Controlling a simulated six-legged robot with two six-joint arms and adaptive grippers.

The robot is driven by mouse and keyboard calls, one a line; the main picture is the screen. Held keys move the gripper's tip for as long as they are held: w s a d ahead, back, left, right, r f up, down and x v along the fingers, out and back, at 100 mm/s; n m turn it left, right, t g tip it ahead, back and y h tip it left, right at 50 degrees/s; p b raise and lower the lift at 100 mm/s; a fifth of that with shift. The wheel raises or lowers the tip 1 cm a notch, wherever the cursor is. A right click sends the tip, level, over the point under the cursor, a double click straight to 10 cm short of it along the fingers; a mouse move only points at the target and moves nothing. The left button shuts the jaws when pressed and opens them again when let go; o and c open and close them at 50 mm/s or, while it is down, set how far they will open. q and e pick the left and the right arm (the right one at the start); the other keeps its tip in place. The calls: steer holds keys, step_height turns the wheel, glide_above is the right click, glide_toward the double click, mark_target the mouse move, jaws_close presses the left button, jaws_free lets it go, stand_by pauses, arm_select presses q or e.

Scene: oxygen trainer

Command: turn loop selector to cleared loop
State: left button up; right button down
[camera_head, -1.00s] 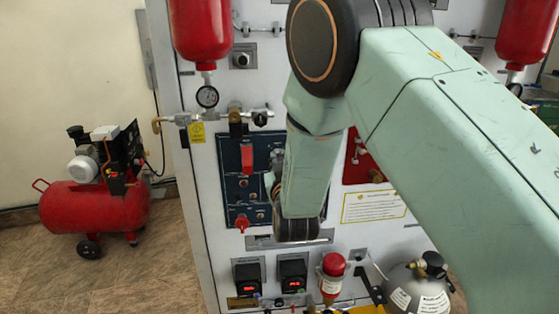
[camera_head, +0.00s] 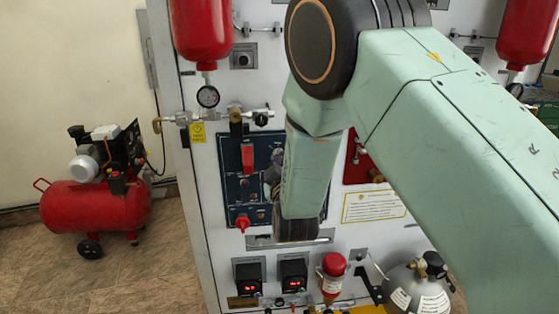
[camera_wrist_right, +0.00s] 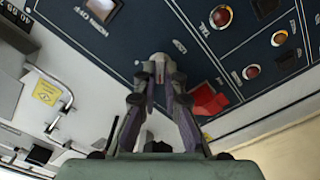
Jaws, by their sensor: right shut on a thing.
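The dark blue control panel (camera_head: 229,180) is on the front of the white cabinet. It fills much of the right wrist view (camera_wrist_right: 215,60). My right gripper (camera_wrist_right: 160,78) is shut on a small pale grey knob (camera_wrist_right: 160,59) at the panel, seemingly the loop selector. The fingers hide most of the knob, and its pointer cannot be read. In the head view, my forearm and wrist cover the panel's right part, and only part of the gripper (camera_head: 272,174) shows beside the wrist. My left gripper is not in view.
A red part (camera_wrist_right: 207,101) stands close beside the fingers in the wrist view. A red lever (camera_head: 248,158) and a red knob (camera_head: 242,223) are on the panel in the head view. A gauge (camera_head: 208,97) and piping are above. A red compressor (camera_head: 95,210) stands left on the floor.

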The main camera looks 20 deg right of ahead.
stand_by(0.3)
steer(key=c, duration=1.4)
jaws_free()
steer(key=shift+c, duration=0.2)
steer(key=v, duration=0.7)
steer(key=shift+s, duration=0.25)
steer(key=shift+a, duration=0.1)
